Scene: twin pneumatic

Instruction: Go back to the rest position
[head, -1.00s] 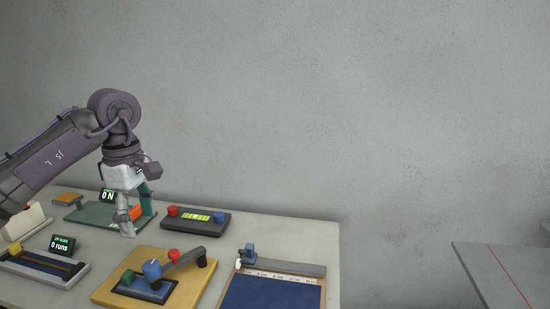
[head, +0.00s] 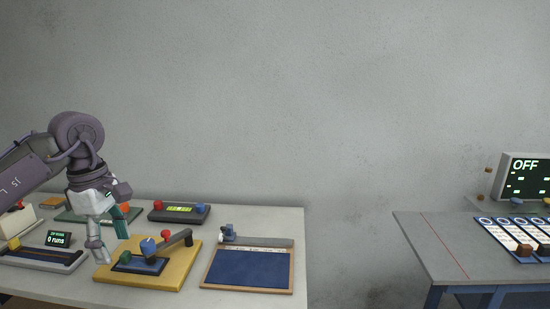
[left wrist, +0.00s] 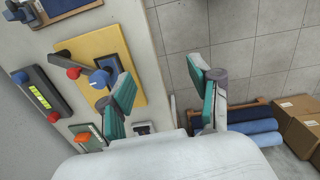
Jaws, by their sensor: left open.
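My right gripper is not in view.
The light table (head: 255,215) also holds a dark box (head: 180,213) with red and blue buttons, a blue tray (head: 247,268) and a "0 runs" display (head: 58,239). A second table (head: 430,245) stands right, with an "OFF" screen (head: 525,178). Cartons (left wrist: 298,125) and blue rolls lie on the floor.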

